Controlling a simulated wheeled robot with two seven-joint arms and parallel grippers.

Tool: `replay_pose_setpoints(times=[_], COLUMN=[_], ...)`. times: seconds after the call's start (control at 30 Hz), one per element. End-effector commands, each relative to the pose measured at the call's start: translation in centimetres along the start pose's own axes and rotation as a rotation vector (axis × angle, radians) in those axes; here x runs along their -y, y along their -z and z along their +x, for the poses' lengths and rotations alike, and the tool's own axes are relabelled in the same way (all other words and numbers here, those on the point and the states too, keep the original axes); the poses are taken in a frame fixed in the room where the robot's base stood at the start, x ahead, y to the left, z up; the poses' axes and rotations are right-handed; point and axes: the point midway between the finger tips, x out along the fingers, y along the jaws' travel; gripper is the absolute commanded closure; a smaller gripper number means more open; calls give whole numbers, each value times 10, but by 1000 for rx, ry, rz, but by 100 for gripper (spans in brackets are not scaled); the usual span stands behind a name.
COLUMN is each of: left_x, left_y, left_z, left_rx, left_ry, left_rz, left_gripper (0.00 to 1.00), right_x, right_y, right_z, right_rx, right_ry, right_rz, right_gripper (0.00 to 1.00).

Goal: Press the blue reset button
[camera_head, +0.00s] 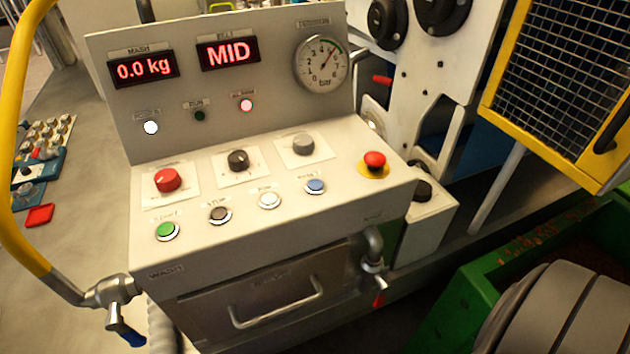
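The blue button (315,187) sits at the right end of a row on the sloping cream control panel (240,185), with a small label above it. It has a pale ring around it and nothing covers it. To its left in the row are a white button (269,200), a dark button (220,215) marked STOP, and a green button (167,231). A red mushroom button (374,161) on a yellow base stands to its upper right. Neither of my grippers is in view.
Red, dark and grey knobs (303,145) stand behind the buttons. The upright panel has displays reading "0.0 kg" and "MID" (228,53), lamps and a gauge (321,64). A yellow rail (15,150) curves along the left. A green bin (470,300) and yellow-framed mesh guard (570,80) stand right.

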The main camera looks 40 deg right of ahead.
Motion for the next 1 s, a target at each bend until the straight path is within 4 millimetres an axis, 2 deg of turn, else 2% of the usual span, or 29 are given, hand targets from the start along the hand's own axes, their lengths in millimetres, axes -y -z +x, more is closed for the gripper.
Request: replay_pose_setpoints(times=[0.03,0.2,1.0], left_x=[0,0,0], left_y=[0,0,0], left_z=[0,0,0], left_rx=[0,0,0], left_ry=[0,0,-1], left_rz=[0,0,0], left_gripper=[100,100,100], right_x=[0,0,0], right_y=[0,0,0], right_z=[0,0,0], right_rx=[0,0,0], right_ry=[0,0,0], right_rz=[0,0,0], right_gripper=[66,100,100])
